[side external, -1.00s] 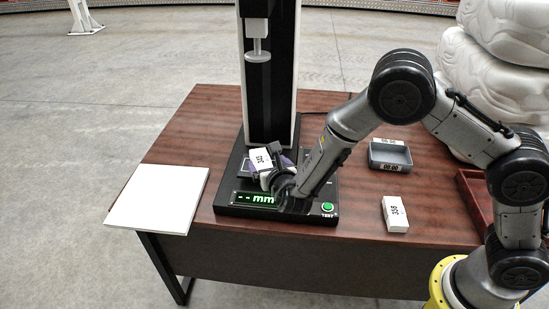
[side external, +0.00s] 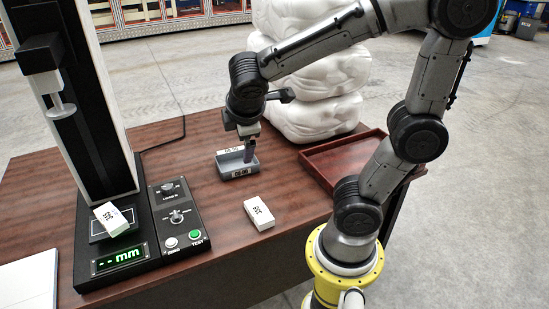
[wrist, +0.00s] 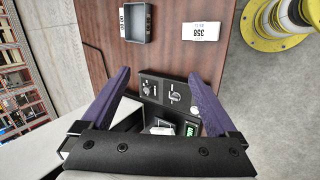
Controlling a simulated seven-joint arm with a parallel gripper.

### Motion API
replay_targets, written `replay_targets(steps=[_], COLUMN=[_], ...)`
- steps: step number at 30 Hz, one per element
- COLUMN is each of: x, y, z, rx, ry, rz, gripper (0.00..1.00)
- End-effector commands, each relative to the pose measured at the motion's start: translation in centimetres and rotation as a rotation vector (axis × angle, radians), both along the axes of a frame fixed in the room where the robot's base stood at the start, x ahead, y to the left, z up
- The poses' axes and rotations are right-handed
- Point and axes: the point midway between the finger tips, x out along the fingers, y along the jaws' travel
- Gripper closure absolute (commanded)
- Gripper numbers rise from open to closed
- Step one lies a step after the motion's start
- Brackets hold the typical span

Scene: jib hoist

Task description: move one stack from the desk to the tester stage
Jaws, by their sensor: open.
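One white labelled stack (side external: 111,219) lies askew on the dark tester stage (side external: 97,234), in front of the tester column. Another white stack (side external: 260,213) marked 358 lies flat on the desk, right of the tester; it also shows in the wrist view (wrist: 201,32). My gripper (side external: 249,158) is raised at the back of the desk, in line with the grey tray in the side view, and apart from both stacks. In the wrist view its purple fingers (wrist: 164,77) are spread wide with nothing held between them. The staged stack is partly hidden there by the gripper body.
The grey tray (side external: 226,172) stands on the desk behind the 358 stack. A reddish-brown wooden tray (side external: 325,170) is at the right edge. The tester has a green display (side external: 119,257) and a button panel (side external: 180,215). A pale board (side external: 30,285) is at left.

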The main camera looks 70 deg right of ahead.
Motion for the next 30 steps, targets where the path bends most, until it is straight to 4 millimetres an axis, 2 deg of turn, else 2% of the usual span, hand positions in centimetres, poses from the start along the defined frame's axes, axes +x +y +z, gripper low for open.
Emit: replay_targets(steps=[1, 3, 6, 9, 15, 30], x=[-2.3, -4.7, -7.2, -8.7, -9.7, -9.7], y=[0.5, 1.7, 3.6, 5.3, 6.8, 6.8], z=[0.5, 0.6, 0.9, 1.2, 1.5, 1.5], rx=[0.111, 0.262, 0.451, 0.592, 0.712, 0.713], ry=[-0.062, -0.13, -0.215, -0.277, -0.321, -0.32], rz=[-0.096, -0.21, -0.338, -0.422, -0.487, -0.486], gripper=[0.06, 0.06, 0.06, 0.06, 0.06, 0.06])
